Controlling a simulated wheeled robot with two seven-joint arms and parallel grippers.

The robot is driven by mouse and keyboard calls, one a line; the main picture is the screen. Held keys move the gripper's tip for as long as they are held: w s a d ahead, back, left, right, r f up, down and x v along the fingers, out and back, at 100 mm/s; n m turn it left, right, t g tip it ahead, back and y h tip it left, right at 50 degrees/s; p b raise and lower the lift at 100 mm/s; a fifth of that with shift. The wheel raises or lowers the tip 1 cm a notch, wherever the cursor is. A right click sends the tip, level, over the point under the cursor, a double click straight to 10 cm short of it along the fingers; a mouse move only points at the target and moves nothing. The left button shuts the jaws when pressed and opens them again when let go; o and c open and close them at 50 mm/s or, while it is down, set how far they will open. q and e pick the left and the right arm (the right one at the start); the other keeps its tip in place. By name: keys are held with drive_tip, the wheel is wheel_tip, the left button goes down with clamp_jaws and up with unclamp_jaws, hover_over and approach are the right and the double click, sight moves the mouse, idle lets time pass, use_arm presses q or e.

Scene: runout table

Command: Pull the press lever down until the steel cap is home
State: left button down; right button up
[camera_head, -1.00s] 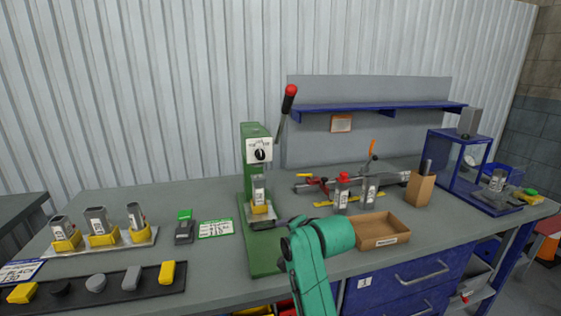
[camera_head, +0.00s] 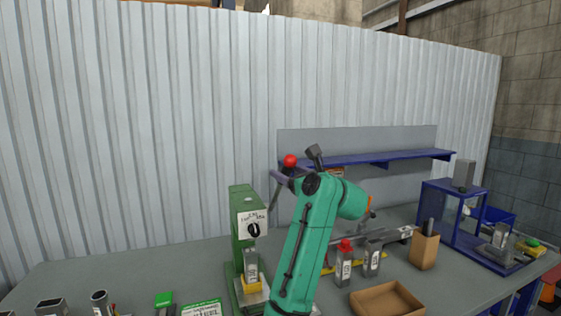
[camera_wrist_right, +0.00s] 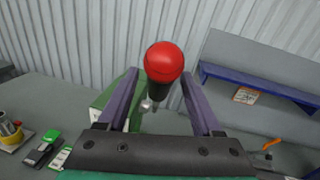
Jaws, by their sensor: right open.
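The green press (camera_head: 239,205) stands on the table with its lever (camera_head: 274,193) raised, slanting up to the right to a red knob (camera_head: 290,160). Under the press head a grey steel canister (camera_head: 251,264) stands upright in a yellow holder (camera_head: 252,284). I cannot make out the steel cap apart from it. My right gripper (camera_head: 285,174) is at the top of the lever, just below the knob. In the right wrist view its fingers (camera_wrist_right: 160,75) are open, one either side of the red knob (camera_wrist_right: 164,61) and its black grip, with gaps showing. My left gripper is out of view.
My right arm hides part of the table right of the press. Beyond it stand a red-topped bottle (camera_head: 344,265), another canister (camera_head: 372,260), a cardboard tray (camera_head: 386,301) and a blue-framed case (camera_head: 447,212). A blue shelf (camera_head: 390,158) is behind.

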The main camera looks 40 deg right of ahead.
drive_tip(key=w, duration=0.2)
drive_tip(key=w+p, duration=0.1)
drive_tip(key=shift+w+d, duration=0.35)
drive_tip(key=shift+d, duration=0.05)
drive_tip(key=shift+s, duration=0.15)
clamp_jaws()
idle(0.9)
